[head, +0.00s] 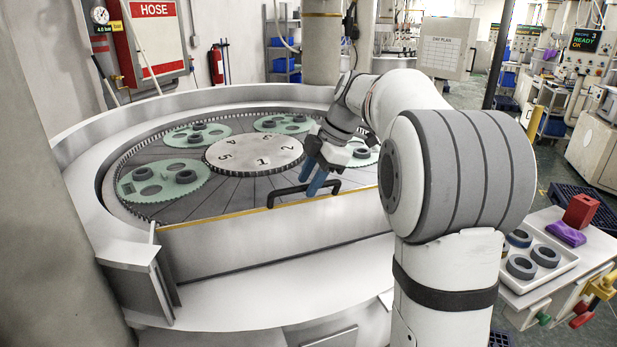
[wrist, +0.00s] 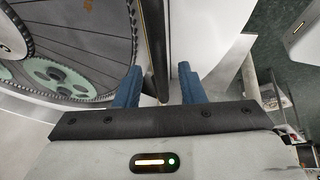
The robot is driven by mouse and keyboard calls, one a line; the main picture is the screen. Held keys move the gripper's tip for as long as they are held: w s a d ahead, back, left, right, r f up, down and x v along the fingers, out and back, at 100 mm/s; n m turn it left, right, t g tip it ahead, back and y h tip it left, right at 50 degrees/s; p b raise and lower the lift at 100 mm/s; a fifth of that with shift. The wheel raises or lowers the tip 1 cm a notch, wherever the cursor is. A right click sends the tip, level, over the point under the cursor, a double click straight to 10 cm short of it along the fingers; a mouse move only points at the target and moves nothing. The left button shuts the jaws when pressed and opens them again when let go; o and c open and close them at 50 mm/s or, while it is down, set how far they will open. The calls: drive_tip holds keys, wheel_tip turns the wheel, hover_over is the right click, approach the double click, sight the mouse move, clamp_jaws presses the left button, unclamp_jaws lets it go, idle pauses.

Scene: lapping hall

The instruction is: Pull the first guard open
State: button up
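The guard (head: 270,240) is a pale panel with a yellow top edge along the front of the round lapping machine. It stands upright across the front. A black bar handle (head: 284,193) sits at its top edge. My gripper (head: 313,180) is at the handle, with its blue fingers pointing down. In the wrist view my gripper (wrist: 160,70) has its fingers spread apart, and the dark handle bar (wrist: 154,45) runs between them. Gaps show on both sides of the bar, so I see no grip on it. My arm hides the guard's right end.
Behind the guard lies the lapping plate with green carriers (head: 165,179) and a numbered centre disc (head: 255,153). A white side table at right holds a tray of rings (head: 540,276), a red block (head: 580,211) and a purple cloth (head: 566,233). A pale ledge (head: 270,305) runs before the guard.

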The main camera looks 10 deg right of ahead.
drive_tip(key=shift+c, duration=0.2)
clamp_jaws()
idle(0.4)
